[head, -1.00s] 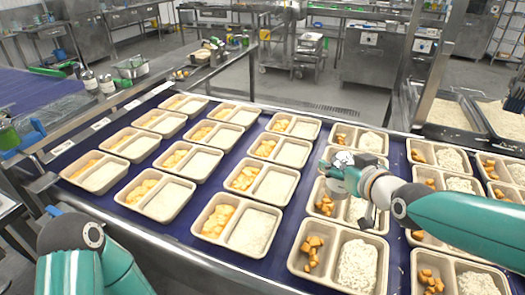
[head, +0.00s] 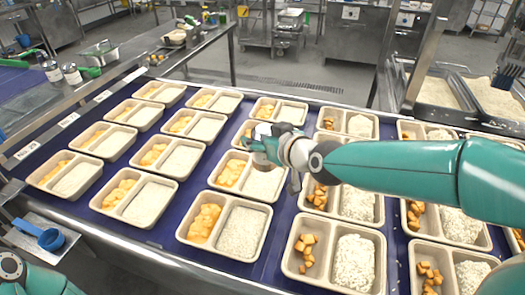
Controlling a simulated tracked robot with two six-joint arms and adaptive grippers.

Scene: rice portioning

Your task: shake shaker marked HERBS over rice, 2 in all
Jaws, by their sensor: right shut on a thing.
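My right gripper (head: 263,151) reaches in from the right and is shut on a small container, apparently a shaker, mostly hidden by the fingers. No label on it can be read. The gripper is above a tray (head: 216,180) in the middle column, which has orange pieces on its left and rice (head: 264,183) on its right, partly covered by my gripper. The tray in front of it holds speckled-looking rice (head: 243,232). My left arm shows only at the bottom left corner; its gripper is out of view.
Several two-compartment trays stand in rows on the blue belt. Two labelled jars (head: 52,70) (head: 72,74) stand on the ledge at the upper left. A blue scoop (head: 50,239) lies at the lower left. Bins of rice (head: 438,94) are at the upper right.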

